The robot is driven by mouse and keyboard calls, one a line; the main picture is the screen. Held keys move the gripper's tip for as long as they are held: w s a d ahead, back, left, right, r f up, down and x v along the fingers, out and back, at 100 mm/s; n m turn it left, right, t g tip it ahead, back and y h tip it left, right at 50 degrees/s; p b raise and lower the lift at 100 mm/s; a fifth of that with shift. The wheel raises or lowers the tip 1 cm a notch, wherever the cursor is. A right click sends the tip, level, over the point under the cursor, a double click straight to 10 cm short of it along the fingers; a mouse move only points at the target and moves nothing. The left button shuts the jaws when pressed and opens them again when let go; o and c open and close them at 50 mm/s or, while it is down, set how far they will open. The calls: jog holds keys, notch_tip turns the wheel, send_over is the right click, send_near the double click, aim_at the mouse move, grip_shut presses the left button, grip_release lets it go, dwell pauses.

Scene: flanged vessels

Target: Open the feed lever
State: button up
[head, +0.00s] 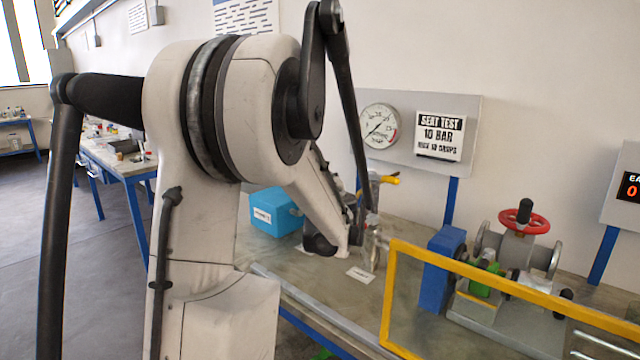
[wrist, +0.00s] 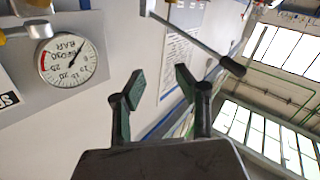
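In the wrist view my gripper (wrist: 159,80) is open, with two green-padded fingers apart and nothing between them. A silver rod lever with a black grip (wrist: 232,66) crosses above and to the right of the fingertips, apart from them. A yellow handle (wrist: 14,30) shows at the upper left of the wrist view. In the head view a yellow lever (head: 389,180) tops a metal pipe fitting (head: 374,195) just beyond my arm. I cannot tell which lever is the feed lever. In the head view my arm hides my fingers.
A pressure gauge (head: 379,126) is on the wall panel and also shows in the wrist view (wrist: 66,60). A yellow frame (head: 395,285) stands at the bench front. A blue box (head: 275,212) is behind my arm. A red handwheel valve (head: 524,222) stands right.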

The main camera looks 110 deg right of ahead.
jog(key=shift+s+d+r+g, duration=0.1)
jog(key=shift+d+g, duration=0.2)
jog(key=shift+d, duration=0.1)
jog(key=shift+c, duration=1.4)
jog(key=d+g+y, duration=0.1)
jog(key=d+g, duration=0.1)
jog(key=s+d+m+g+y, duration=0.1)
jog(key=d+g, duration=0.1)
jog(key=g, duration=0.1)
jog(key=s+d+m+g+y, duration=0.1)
jog(key=d+g, duration=0.1)
jog(key=d, duration=0.1)
jog(key=shift+p, duration=0.35)
grip_shut()
jog(key=w+a+f+m+g+y+p, duration=0.1)
jog(key=w+a+f+g+y, duration=0.2)
jog(key=w+y, duration=0.6)
jog(key=w+a+f+g+y, duration=0.2)
jog(key=w+a+f+y, duration=0.1)
jog(key=w+y, duration=0.6)
jog(key=s+a+f+h, duration=0.1)
jog(key=s+f, duration=0.2)
jog(key=s, duration=0.9)
jog(key=shift+a+f, duration=0.15)
jog(key=shift+f, duration=0.05)
